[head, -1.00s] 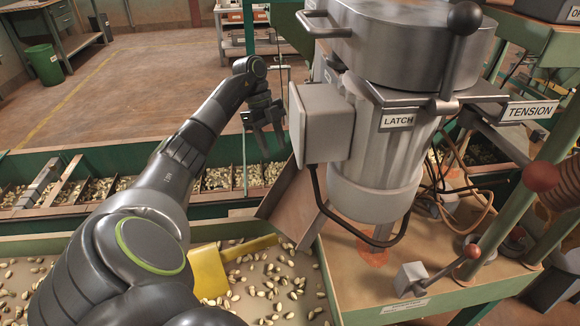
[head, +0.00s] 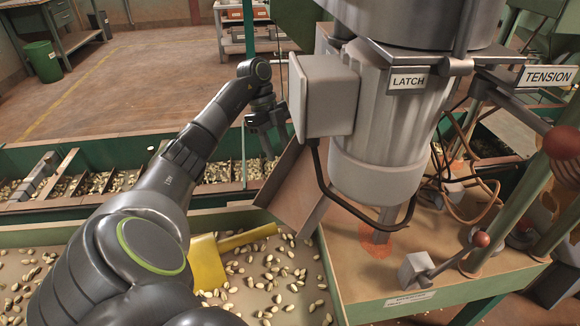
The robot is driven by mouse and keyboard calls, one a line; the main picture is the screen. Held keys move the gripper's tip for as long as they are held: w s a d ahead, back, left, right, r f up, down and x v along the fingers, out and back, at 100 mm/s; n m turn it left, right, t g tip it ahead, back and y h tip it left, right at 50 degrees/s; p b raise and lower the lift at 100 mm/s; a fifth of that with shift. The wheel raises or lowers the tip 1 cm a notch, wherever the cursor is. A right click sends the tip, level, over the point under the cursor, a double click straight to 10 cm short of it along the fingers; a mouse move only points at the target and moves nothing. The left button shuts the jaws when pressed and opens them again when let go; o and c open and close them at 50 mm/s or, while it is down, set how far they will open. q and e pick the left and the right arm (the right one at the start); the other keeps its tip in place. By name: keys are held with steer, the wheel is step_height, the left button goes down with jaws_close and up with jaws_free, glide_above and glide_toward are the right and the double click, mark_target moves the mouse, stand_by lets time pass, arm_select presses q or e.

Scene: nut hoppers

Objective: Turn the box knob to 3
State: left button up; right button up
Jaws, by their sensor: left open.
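A plain grey box (head: 325,97) is fixed to the left side of the metal hopper (head: 385,135). No knob or number scale shows on its visible faces; its far and left sides are turned away. I cannot tell how far behind the box the gripper is. My right gripper is out of view.
A black cable (head: 345,215) hangs from the box. A LATCH plate (head: 408,81) and a TENSION plate (head: 548,76) mark the hopper. A small lever (head: 455,253) stands on the bench. A yellow scoop (head: 208,262) lies among nuts. Green-walled nut troughs (head: 95,216) run behind.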

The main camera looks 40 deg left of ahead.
arm_select(q)
steer(key=b+x, duration=0.1)
steer(key=x, duration=1.1)
steer(key=shift+d+f+b, duration=0.1)
steer(key=shift+f+b, duration=0.2)
steer(key=shift+b, duration=0.1)
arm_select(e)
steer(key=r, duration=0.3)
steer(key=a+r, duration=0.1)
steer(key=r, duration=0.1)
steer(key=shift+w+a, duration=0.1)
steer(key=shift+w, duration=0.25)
arm_select(q)
jaws_close()
